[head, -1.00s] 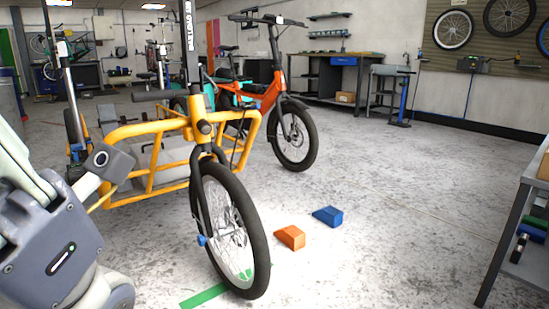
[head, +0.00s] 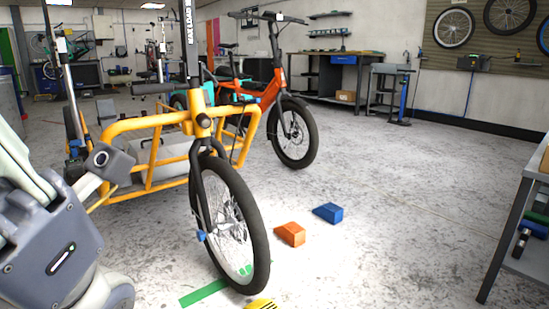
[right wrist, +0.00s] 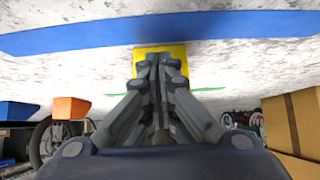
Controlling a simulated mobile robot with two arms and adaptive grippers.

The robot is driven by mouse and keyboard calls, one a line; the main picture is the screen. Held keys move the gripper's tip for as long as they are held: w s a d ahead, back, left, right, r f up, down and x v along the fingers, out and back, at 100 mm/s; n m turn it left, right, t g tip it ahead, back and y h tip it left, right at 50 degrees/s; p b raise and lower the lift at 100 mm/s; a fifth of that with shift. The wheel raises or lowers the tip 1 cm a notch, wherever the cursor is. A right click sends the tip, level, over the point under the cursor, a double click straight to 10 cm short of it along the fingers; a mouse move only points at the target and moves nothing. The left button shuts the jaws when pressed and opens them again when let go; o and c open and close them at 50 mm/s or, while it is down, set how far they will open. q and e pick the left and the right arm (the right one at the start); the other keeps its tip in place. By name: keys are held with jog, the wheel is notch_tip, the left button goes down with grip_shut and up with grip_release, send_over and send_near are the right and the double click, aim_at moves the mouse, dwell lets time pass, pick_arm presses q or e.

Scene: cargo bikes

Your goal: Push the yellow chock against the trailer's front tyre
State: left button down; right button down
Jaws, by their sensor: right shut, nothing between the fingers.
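The yellow chock (head: 261,304) shows at the bottom edge of the head view, mostly cut off, just below the front tyre (head: 259,250) of the yellow-framed trailer (head: 150,128). I cannot tell whether chock and tyre touch. In the right wrist view my right gripper (right wrist: 160,58) is shut and empty, with its fingertips at the yellow chock (right wrist: 178,51). The fingers hide part of the chock, and contact is unclear. The right gripper is outside the head view. My left arm comes in from the left, but its fingers are not in view.
An orange chock (head: 290,234) and a blue chock (head: 328,212) lie on the floor right of the tyre. Green tape (head: 204,294) lies beside the wheel. An orange bike (head: 265,92) stands behind. A workbench (head: 515,220) stands at right. Floor between is open.

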jog(key=shift+w+a+b, duration=0.65)
jog(key=shift+w, duration=0.15)
jog(key=shift+w+a+b, duration=0.6)
jog(key=shift+w, duration=0.2)
jog(key=p+v, duration=0.3)
jog(key=p, duration=0.1)
jog(key=shift+s+d, duration=0.2)
jog(key=shift+s, duration=0.05)
jog(key=shift+s+d+r+p, duration=0.25)
jog(key=shift+s+d+p, duration=0.15)
jog(key=shift+p, duration=0.4)
jog(key=shift+s+d+r+p, duration=0.3)
jog(key=shift+s+p, duration=0.2)
jog(key=shift+p, duration=0.3)
